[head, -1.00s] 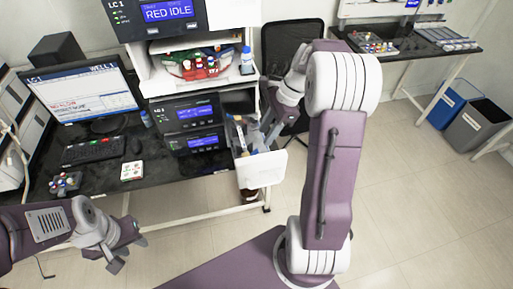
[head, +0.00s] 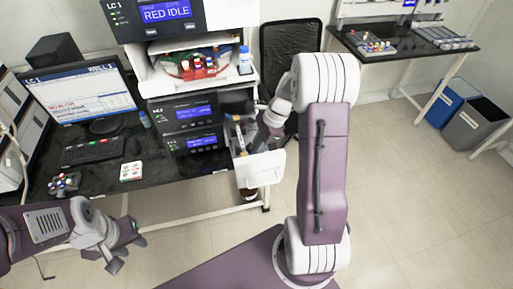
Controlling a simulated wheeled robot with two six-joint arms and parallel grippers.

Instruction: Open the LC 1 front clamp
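The LC 1 stack stands on the bench, with its top module (head: 165,12) reading RED IDLE. An open white tray or door (head: 260,172) juts out from the stack's right side, with small column parts (head: 240,135) behind its wall. The front clamp itself is too small to make out. My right gripper (head: 252,143) reaches down into that open compartment among the parts; its fingertips are partly hidden, and I cannot tell whether it touches anything. My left gripper (head: 128,254) hangs in front of the bench, open and empty, away from the stack.
The monitor (head: 80,95), keyboard (head: 92,150) and a small rack of vials (head: 64,184) are on the bench at left. A black chair (head: 292,55) stands behind my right arm. A side table (head: 405,40) and bins (head: 475,122) are at right.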

